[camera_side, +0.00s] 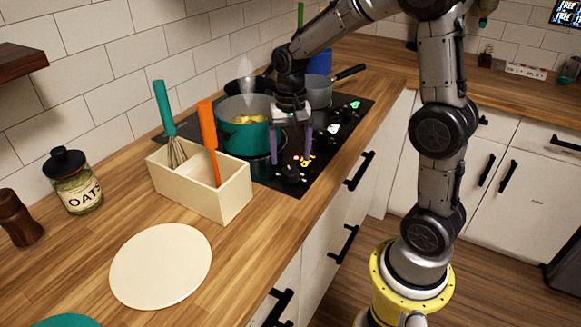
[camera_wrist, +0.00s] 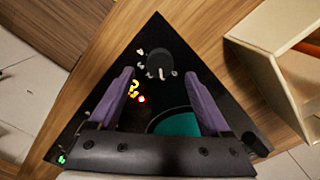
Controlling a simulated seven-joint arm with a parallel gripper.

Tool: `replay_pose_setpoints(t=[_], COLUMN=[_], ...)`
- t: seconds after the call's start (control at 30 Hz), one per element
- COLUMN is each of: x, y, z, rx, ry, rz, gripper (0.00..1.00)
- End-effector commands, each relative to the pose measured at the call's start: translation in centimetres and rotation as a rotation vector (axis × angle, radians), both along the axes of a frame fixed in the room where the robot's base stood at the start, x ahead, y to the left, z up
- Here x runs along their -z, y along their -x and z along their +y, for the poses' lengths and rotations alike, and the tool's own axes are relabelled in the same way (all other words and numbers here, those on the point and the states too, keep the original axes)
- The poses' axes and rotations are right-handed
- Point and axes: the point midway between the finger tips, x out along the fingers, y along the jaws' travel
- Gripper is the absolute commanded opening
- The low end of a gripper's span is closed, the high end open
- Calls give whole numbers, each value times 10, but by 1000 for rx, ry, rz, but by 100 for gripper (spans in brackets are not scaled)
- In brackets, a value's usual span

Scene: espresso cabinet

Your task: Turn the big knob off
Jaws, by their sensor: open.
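The big knob (camera_side: 291,174) is black and round, at the near front corner of the black cooktop (camera_side: 262,171). In the wrist view the knob (camera_wrist: 160,65) lies just beyond and between my fingertips, with pale marks around it. Lit yellow and red marks (camera_wrist: 136,92) are beside it. My gripper (camera_side: 291,163) points down over the knob, with its purple fingers spread on either side. It also shows open and empty in the wrist view (camera_wrist: 158,74). I cannot tell whether a finger touches the knob.
A steaming teal pot (camera_side: 236,135) with yellow food stands just behind my gripper. A cream utensil box (camera_side: 200,187) with a whisk and an orange-handled tool stands left of the cooktop. A grey pan (camera_side: 318,91) is farther back. A round cream board (camera_side: 160,265) lies in front.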

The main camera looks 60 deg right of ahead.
Motion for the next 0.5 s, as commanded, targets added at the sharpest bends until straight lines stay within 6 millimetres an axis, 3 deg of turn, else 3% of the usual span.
replay_pose_setpoints(t=[0.2, 0.5], x=[33, 48], y=[0, 0], z=[0, 0], rx=[0, 0], ry=[0, 1], rz=[3, -1], gripper=[82, 82])
